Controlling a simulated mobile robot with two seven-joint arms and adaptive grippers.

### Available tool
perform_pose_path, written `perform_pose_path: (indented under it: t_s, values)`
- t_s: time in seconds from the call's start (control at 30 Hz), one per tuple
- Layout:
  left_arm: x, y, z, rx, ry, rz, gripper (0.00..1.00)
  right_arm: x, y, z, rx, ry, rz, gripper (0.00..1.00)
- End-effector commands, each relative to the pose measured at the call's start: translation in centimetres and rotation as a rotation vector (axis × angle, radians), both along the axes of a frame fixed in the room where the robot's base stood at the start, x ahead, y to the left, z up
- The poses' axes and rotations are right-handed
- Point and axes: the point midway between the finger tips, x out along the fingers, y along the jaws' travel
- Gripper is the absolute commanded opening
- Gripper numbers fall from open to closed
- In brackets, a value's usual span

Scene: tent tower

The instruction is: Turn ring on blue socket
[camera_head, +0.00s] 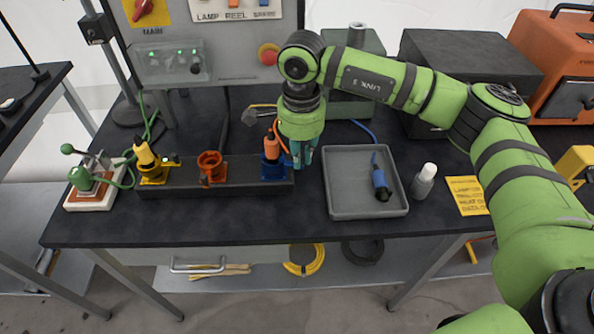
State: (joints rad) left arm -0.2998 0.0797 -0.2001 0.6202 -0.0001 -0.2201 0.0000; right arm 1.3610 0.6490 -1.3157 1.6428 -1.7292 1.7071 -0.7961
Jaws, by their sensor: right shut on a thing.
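The blue socket (274,171) stands at the right end of the dark socket rail. An orange plug (271,144) stands upright in it. My right gripper (302,160) points down right beside the socket, on its right side. Its fingers are shut on the socket's ring; the contact itself is mostly hidden by the fingers and is small. My left gripper is not in view.
The rail also bears a yellow socket (153,177) with a yellow plug and an empty orange socket (211,168). A grey tray (341,207) holding a blue plug (381,184) lies to the right. A bottle (424,181) stands beyond it. A control panel (232,77) rises behind.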

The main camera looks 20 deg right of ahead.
Motion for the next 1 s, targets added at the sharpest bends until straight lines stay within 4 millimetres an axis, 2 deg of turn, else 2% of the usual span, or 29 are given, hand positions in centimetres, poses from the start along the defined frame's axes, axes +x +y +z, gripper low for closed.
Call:
perform_pose_path:
  t_s: [0.03,0.3,0.6,1.0]
  values:
    - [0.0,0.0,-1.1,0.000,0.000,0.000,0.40,0.3,-0.2,-0.6,-0.002,0.000,0.035,0.00]
    - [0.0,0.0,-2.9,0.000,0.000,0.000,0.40,1.2,-0.7,-0.3,-0.002,0.001,0.217,0.00]
    - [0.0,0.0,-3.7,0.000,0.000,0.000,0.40,1.8,-0.9,-0.1,-0.002,0.002,0.316,0.00]
    - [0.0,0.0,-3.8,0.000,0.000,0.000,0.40,1.9,-0.9,0.0,-0.003,0.001,0.334,0.00]
